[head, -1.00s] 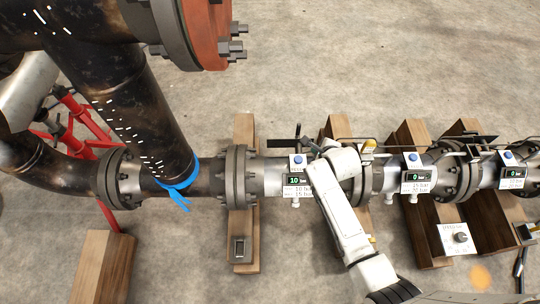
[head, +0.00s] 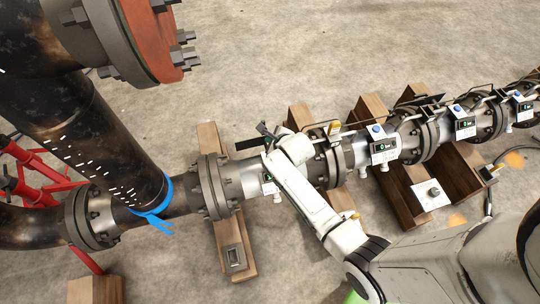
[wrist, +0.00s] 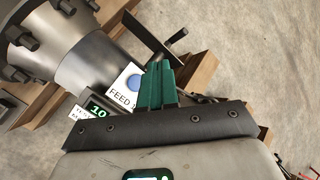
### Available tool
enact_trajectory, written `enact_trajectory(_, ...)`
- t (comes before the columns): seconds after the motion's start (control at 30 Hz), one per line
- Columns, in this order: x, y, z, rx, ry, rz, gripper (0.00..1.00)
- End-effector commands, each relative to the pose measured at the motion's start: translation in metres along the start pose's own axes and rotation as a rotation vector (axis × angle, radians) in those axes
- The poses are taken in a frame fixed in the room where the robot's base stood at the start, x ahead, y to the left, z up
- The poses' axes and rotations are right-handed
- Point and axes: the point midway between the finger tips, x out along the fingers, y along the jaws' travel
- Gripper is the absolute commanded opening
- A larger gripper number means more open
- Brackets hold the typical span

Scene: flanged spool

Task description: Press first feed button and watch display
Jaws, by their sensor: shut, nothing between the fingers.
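In the wrist view the first feed's blue button (wrist: 134,82) sits on a white plate marked FEED. Beside it the dark display (wrist: 97,108) shows a green 10. My gripper (wrist: 156,76) has its green fingers shut and empty, just right of the button in the picture. I cannot tell whether they touch the plate. In the head view my white arm covers the first button and most of its display (head: 269,185). The second feed's button (head: 377,131) and display (head: 384,148), reading 0, are in clear view.
A third feed display (head: 465,124) and a fourth (head: 522,104) follow along the pipe. A black lever (wrist: 148,38) stands close beyond my fingers. Wooden blocks (head: 236,235) support the pipe. A white plate with a knob (head: 432,194) lies lower right. Concrete floor is clear behind.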

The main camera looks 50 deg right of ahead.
Motion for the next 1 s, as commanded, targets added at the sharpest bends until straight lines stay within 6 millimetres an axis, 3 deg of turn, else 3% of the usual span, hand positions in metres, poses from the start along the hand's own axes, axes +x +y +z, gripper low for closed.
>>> enact_trajectory(0.5, 0.048, 0.035, -0.035, 0.000, 0.000, 0.000, 0.00)
enact_trajectory(1.0, 0.052, 0.038, -0.038, 0.000, 0.000, 0.000, 0.00)
